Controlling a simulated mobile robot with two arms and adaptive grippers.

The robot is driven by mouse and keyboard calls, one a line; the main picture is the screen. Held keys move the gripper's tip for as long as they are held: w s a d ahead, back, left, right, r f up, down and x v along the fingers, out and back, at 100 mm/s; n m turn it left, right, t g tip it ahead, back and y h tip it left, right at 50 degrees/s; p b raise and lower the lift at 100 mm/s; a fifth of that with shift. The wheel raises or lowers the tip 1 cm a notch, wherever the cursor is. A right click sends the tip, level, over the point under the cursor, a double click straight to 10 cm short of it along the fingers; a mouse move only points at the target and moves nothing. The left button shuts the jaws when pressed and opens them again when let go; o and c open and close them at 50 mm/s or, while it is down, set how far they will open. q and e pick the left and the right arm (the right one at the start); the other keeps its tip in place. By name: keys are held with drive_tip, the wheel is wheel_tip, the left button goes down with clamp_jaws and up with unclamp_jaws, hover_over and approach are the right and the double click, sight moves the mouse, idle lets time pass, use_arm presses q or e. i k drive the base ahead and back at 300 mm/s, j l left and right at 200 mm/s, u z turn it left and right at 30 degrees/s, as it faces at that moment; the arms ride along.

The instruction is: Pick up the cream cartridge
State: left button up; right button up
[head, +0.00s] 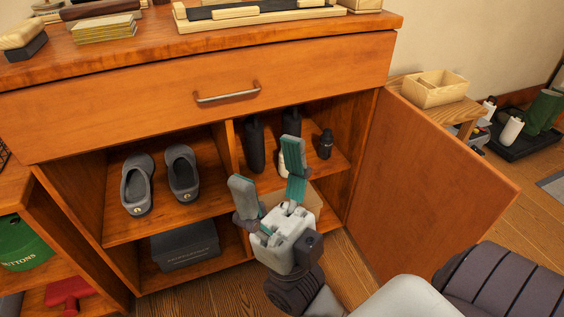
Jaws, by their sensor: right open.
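A small cream-coloured item (282,163), which may be the cream cartridge, stands on the right-hand shelf inside the open cabinet (364,160). Only a narrow strip of it shows beside a finger of my right gripper, so its full shape is hidden. My right gripper (267,163) is open, with its grey and teal fingers pointing at the right-hand compartment. In the picture the cream item lies between the two fingers, close to the right one; I cannot tell how far behind them it is. No contact is visible. My left gripper is not in view.
Dark bottles stand close by: a tall one (255,146), one behind the finger (291,121) and a short one (325,144). A divider separates grey shoes (182,173) at left. The open door (430,190) bounds the right side; a drawer (205,95) is above.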

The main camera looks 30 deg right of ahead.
sight(326, 140)
drive_tip(key=z, duration=1.4)
